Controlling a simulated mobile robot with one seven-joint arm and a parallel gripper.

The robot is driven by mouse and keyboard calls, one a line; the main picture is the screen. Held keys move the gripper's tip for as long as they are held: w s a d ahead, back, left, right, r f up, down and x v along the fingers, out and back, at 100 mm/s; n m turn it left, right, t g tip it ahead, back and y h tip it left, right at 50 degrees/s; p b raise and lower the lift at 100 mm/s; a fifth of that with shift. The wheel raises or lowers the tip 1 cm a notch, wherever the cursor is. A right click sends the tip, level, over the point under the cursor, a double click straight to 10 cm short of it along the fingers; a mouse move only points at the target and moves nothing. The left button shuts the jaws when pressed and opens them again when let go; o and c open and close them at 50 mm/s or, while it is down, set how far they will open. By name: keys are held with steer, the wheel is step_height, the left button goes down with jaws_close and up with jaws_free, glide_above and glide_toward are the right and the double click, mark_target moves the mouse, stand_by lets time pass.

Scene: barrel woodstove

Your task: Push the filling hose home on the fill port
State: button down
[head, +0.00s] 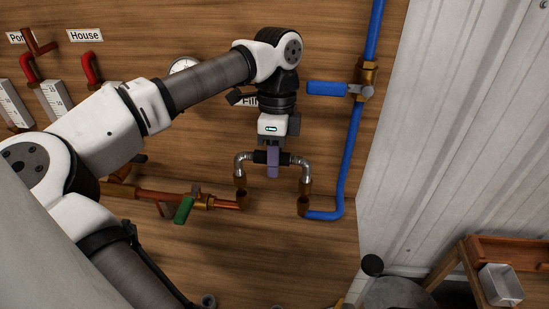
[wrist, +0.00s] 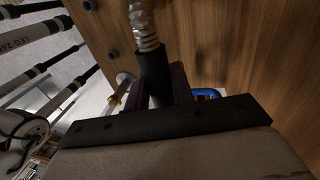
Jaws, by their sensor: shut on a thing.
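The filling hose (head: 301,163) is a short braided metal arch with a black sleeve at its middle and a brass fitting at each end. My gripper (head: 273,165) is shut on the black sleeve. In the wrist view the sleeve (wrist: 152,72) sits between my dark purple fingers, with braid (wrist: 145,25) above it. The hose's left end hangs over a copper port (head: 242,202) on the copper pipe, its right end over a brass port (head: 303,207) on the blue pipe. I cannot tell which is the fill port or whether either end is seated.
A blue-handled valve (head: 327,88) is on the blue pipe at upper right. A green-handled valve (head: 184,210) is on the copper pipe at left. A corrugated white wall (head: 450,120) stands at right. A wooden stand with a metal tin (head: 500,285) is at lower right.

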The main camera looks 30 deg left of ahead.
steer(key=shift+f+b, duration=1.2)
steer(key=shift+f, duration=0.2)
stand_by(0.4)
steer(key=c, duration=1.1)
jaws_free()
steer(key=shift+w+a+r+p, duration=0.1)
steer(key=shift+w+r+p, duration=0.1)
steer(key=shift+r+p, duration=0.65)
steer(key=shift+w+a+r+p, duration=0.15)
steer(key=shift+r+p, duration=0.3)
steer(key=shift+r, duration=0.7)
steer(key=shift+w+r+p, duration=0.2)
steer(key=shift+r+p, duration=0.45)
steer(key=shift+r, duration=0.35)
steer(key=shift+f, duration=0.1)
